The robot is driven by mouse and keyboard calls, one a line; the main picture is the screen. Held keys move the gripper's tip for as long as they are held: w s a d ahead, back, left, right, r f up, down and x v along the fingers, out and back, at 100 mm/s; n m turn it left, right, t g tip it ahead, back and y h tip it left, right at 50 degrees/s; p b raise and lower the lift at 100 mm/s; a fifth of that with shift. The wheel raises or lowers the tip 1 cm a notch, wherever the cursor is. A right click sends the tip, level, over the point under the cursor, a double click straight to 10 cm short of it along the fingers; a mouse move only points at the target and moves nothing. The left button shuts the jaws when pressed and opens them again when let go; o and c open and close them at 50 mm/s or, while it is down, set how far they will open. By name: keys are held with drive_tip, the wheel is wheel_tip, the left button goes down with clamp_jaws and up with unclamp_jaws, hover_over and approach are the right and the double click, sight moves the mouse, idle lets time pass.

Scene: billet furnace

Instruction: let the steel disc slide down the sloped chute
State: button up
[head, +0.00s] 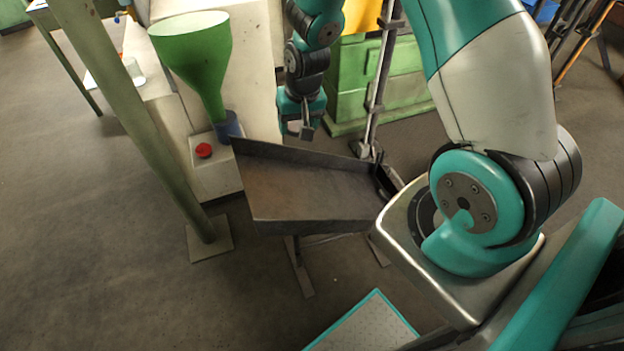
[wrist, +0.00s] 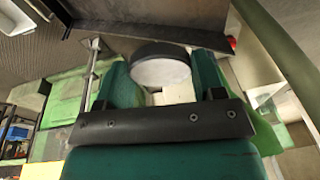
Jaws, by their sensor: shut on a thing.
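My gripper (wrist: 161,68) is shut on the steel disc (wrist: 160,70), a round piece with a dark rim and a pale face, held between the two teal fingers in the wrist view. In the head view my gripper (head: 303,127) hangs just beyond the far wall of the sloped chute (head: 315,192), a dark brown metal trough on legs. The chute's dark edge also shows at the top of the wrist view (wrist: 150,31), beyond the disc. In the head view the disc is too small to make out clearly. The visible chute floor is empty.
A green funnel (head: 196,50) and a red button (head: 204,150) on a pale block stand left of the chute. A green post (head: 150,120) rises further left. A green cabinet (head: 395,85) and a metal stand (head: 379,80) are behind. Floor at lower left is clear.

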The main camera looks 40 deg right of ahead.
sight(299, 192)
drive_tip(key=d+f+m+y+b, duration=0.1)
drive_tip(key=d+f+m+b, duration=0.15)
drive_tip(key=f+b, duration=0.4)
drive_tip(key=d+f+m+t+y+b, duration=0.1)
drive_tip(key=d+f+m+b, duration=0.1)
drive_tip(key=f+m+b, duration=0.35)
drive_tip(key=d+f+m+y+b, duration=0.1)
drive_tip(key=d+f+m+b, duration=0.1)
drive_tip(key=f+b, duration=0.55)
drive_tip(key=a+f+b, duration=0.1)
drive_tip(key=f+b, duration=0.1)
drive_tip(key=a+f+b, duration=0.2)
drive_tip(key=b, duration=0.1)
drive_tip(key=w+a+f+b, duration=0.1)
drive_tip(key=a+f+b, duration=0.1)
drive_tip(key=shift+f, duration=0.3)
drive_tip(key=o, duration=1.2)
drive_tip(key=shift+o, duration=0.2)
drive_tip(key=p+v, duration=0.4)
drive_tip(key=v, duration=1.3)
drive_tip(key=shift+r+p, duration=0.2)
drive_tip(key=shift+p, duration=0.1)
drive_tip(key=shift+s, duration=0.1)
